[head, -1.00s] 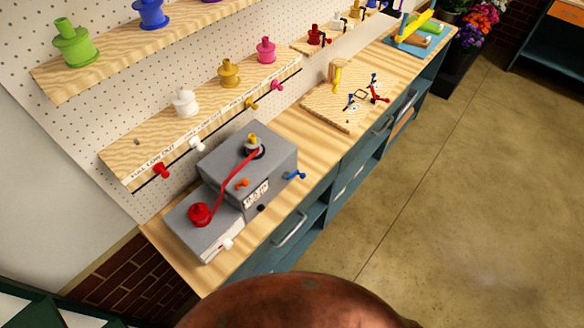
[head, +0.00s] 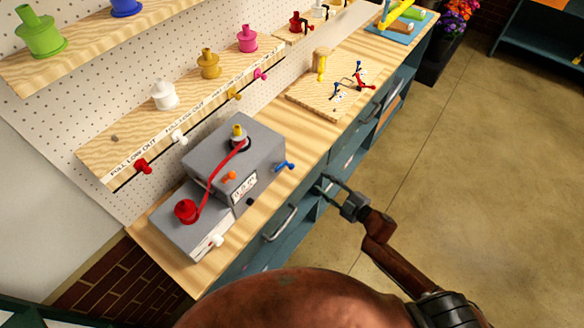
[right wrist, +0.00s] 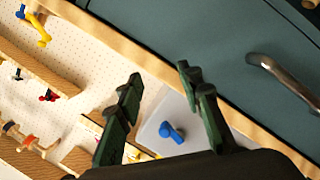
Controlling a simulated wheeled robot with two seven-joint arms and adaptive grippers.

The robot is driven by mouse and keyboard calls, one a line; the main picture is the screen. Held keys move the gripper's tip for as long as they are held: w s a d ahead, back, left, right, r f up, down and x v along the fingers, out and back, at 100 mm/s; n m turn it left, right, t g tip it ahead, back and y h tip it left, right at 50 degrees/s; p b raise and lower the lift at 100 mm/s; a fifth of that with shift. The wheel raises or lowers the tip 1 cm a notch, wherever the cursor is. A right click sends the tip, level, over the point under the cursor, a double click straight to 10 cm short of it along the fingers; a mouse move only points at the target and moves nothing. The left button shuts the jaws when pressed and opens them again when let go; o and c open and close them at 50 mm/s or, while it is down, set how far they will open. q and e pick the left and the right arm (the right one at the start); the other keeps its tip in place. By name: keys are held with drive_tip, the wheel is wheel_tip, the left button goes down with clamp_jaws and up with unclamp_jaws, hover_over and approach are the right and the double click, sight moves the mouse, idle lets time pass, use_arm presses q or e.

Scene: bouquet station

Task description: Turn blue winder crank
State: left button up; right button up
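The grey winder box (head: 245,140) stands on the wooden bench. Its small blue crank (head: 284,165) sticks out of the right side, facing the bench's front edge. The crank also shows in the right wrist view (right wrist: 171,132), against the grey box side, in the space between my fingers. My right gripper (head: 325,183) is in front of the bench edge, to the right of the crank and apart from it. Its two dark fingers (right wrist: 160,75) are open with nothing between the tips. My left gripper is not in view.
A red ribbon (head: 217,175) runs from a red spool (head: 186,211) to the winder's top. A wooden board (head: 330,90) with small coloured parts lies further back. Drawer handles (head: 281,222) stick out of the bench front. Shelves with spools line the pegboard.

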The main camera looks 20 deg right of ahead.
sight(292, 167)
drive_tip(key=s+a+r+n+y, duration=0.2)
drive_tip(key=a+r+n+y, duration=0.2)
drive_tip(key=a+r, duration=0.45)
drive_tip(key=w, duration=0.1)
drive_tip(key=w+a+r, duration=0.1)
drive_tip(key=w, duration=0.1)
drive_tip(key=w+a, duration=0.1)
drive_tip(key=w, duration=0.1)
drive_tip(key=shift+w+a+r, duration=0.1)
drive_tip(key=shift+r, duration=0.2)
drive_tip(key=shift+w+a, duration=0.3)
drive_tip(key=shift+w, duration=0.1)
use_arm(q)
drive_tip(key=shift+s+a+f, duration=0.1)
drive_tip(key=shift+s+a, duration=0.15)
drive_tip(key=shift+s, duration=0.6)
use_arm(e)
clamp_jaws()
